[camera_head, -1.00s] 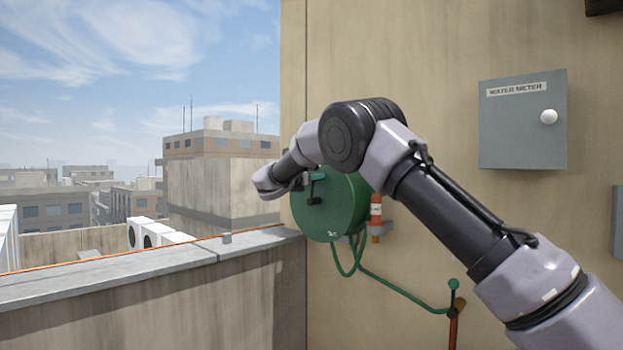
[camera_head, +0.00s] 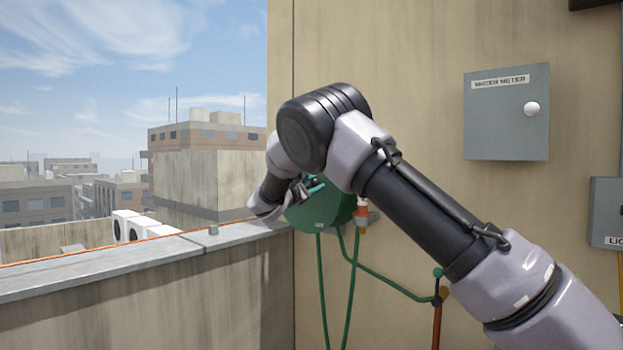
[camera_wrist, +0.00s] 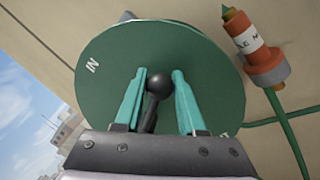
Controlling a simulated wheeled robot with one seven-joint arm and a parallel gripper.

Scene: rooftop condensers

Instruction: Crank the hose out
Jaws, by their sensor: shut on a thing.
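The green hose reel (camera_head: 325,213) is mounted on the wall near the corner, partly hidden by my arm. In the wrist view its round face (camera_wrist: 215,75) shows the letters IN at the left and a partly hidden word ending in T at the lower right. My gripper (camera_wrist: 159,77) has its two teal fingers on either side of the crank's black knob (camera_wrist: 159,82) and is shut on the crank handle. In the head view my gripper (camera_head: 312,187) is in front of the reel. The green hose (camera_head: 322,290) hangs in lengths below the reel.
An orange and white fitting (camera_head: 361,217) sits right of the reel; it also shows in the wrist view (camera_wrist: 258,50). A grey water meter box (camera_head: 506,115) is on the wall. A parapet (camera_head: 130,262) runs left of the corner. Another grey box (camera_head: 606,212) is at the right edge.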

